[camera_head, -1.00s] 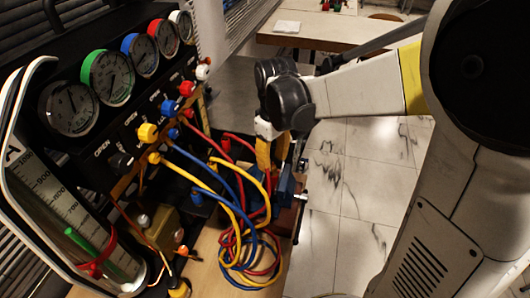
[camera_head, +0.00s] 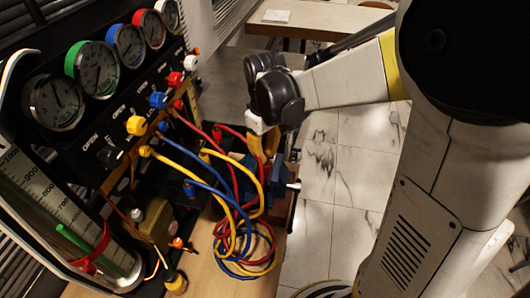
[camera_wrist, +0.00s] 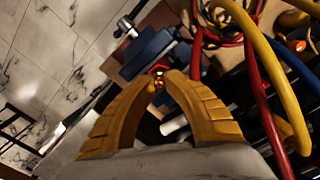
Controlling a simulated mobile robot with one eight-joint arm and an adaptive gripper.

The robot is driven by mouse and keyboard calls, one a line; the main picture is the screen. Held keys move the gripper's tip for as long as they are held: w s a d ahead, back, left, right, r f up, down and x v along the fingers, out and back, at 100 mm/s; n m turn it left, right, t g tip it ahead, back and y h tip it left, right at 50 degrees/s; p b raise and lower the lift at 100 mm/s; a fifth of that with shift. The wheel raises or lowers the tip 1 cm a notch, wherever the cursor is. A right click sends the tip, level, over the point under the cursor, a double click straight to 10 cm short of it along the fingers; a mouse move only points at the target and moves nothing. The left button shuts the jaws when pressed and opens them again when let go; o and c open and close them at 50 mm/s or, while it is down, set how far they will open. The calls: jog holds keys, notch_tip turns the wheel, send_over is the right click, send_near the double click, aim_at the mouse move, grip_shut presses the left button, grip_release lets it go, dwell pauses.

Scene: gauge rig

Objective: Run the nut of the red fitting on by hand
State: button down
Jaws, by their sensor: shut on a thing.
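My gripper (camera_head: 263,152) has yellow fingers and is over the blue vise (camera_head: 250,172) at the right of the gauge panel. In the wrist view, the fingertips of my gripper (camera_wrist: 159,76) close together on a small red and brass piece, which appears to be the nut of the red fitting (camera_wrist: 158,70). The vise (camera_wrist: 150,48) is just beyond it. In the head view my fingers hide this piece. How far the nut is threaded on cannot be told.
Red, yellow and blue hoses (camera_head: 232,265) hang from the panel valves and coil on the wooden bench, close beside my gripper. Several gauges (camera_head: 98,68) line the panel at left. Open tiled floor (camera_head: 335,190) is to the right.

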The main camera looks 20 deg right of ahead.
jog(key=c, duration=1.4)
grip_release()
notch_tip(320, 180, up, 12)
